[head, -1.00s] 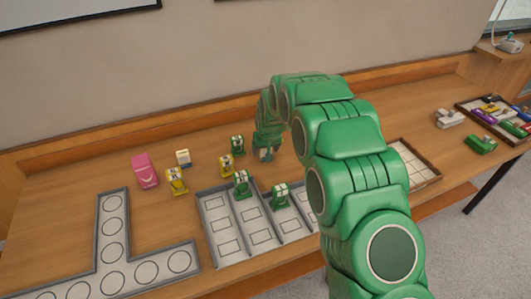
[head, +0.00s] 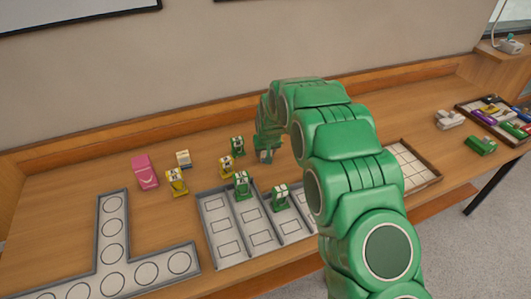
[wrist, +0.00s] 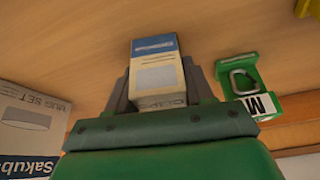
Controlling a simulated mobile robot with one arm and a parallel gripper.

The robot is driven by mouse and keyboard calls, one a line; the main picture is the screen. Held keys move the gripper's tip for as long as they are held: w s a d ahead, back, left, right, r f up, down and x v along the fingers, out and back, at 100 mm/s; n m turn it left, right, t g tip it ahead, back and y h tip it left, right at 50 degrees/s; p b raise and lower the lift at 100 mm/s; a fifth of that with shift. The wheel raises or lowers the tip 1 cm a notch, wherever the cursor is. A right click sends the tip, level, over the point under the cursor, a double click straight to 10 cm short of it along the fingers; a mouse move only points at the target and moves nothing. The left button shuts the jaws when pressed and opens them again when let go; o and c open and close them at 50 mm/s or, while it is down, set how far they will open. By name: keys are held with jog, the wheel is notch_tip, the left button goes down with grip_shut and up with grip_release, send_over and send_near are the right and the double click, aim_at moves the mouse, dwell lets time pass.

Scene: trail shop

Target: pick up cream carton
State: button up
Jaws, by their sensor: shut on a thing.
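My gripper (wrist: 160,88) is shut on a cream carton (wrist: 157,76) with a blue band at its far end. The carton sits between the two grey fingers in the wrist view. In the head view my gripper (head: 265,156) is over the table behind the grey tray, and the carton in it is mostly hidden. I cannot tell whether the carton touches the table. A similar small cream and blue carton (head: 183,159) stands farther left on the table.
A green clip-like piece marked M (wrist: 250,88) is close right of my gripper; a printed box (wrist: 28,128) is at left. Several green and yellow pieces stand near the compartmented grey tray (head: 205,232). A pink piece (head: 146,171) lies left. A wooden-rimmed tray (head: 428,178) is right.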

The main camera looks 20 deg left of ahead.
jog(key=shift+r, duration=0.15)
jog(key=shift+r, duration=0.25)
notch_tip(320, 180, up, 2)
jog(key=shift+r, duration=0.1)
jog(key=s+d+r, duration=0.8)
jog(key=s+r, duration=0.2)
jog(key=s, duration=0.1)
jog(key=w+d+r+m+h, duration=0.2)
jog(key=w+d+r+m, duration=0.45)
jog(key=w+d, duration=0.35)
jog(key=w+d+r+m+h, duration=0.3)
jog(key=w+d+r+m, duration=0.3)
jog(key=w+d, duration=0.45)
jog(key=shift+n+y, duration=0.3)
jog(key=shift+n, duration=0.05)
jog(key=shift+w+a+f, duration=0.7)
jog(key=shift+w+f, duration=0.75)
jog(key=shift+w, duration=0.8)
jog(key=shift+w+a+f, duration=0.65)
jog(key=shift+w+f, duration=0.75)
jog(key=shift+w, duration=0.8)
jog(key=shift+w+a+f, duration=0.7)
jog(key=shift+w+f, duration=0.75)
jog(key=shift+w, duration=0.8)
